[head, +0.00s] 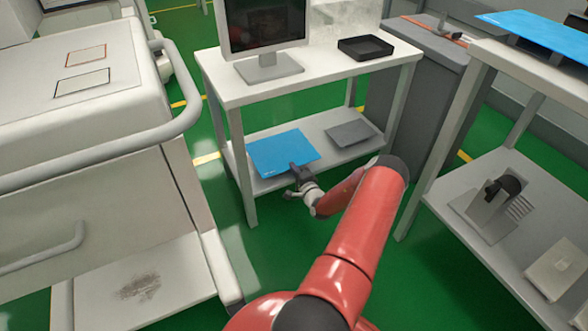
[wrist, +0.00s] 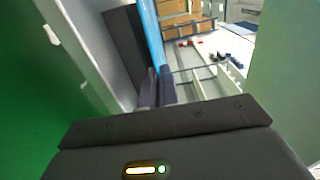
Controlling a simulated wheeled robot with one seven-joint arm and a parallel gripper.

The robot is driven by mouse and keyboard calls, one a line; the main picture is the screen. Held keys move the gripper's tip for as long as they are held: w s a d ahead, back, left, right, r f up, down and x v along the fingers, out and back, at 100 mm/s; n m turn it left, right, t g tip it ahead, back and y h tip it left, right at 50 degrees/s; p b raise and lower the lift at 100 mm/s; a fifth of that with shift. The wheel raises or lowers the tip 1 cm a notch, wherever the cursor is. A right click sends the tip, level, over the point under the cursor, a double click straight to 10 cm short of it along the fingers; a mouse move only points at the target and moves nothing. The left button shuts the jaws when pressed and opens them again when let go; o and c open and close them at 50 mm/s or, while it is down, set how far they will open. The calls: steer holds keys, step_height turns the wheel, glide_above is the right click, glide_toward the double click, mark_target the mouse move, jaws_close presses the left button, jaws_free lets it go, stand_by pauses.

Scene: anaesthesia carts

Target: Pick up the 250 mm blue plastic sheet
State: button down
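A flat blue plastic sheet (head: 283,150) is at the left of the lower shelf of the white table in the head view. In the wrist view the blue sheet (wrist: 152,35) shows nearly edge-on as a narrow strip. My gripper (head: 297,170) is at its front edge. In the wrist view its two dark fingers (wrist: 157,85) are close together, with the sheet's edge between them. It looks shut on the sheet. The sheet's underside is hidden, so I cannot tell whether it touches the shelf. A second blue sheet (head: 535,30) lies at the top right.
A grey flat piece (head: 352,133) lies right of the sheet on the lower shelf (head: 318,122). The tabletop above carries a monitor (head: 265,30) and a black tray (head: 366,47). A white cart (head: 80,130) stands left; another table (head: 500,200) stands right. Green floor is free between.

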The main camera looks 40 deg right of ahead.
steer(key=r+p+v, duration=0.3)
steer(key=p+v, duration=0.4)
steer(key=v, duration=0.8)
steer(key=shift+s+a, duration=0.2)
steer(key=shift+s, duration=0.15)
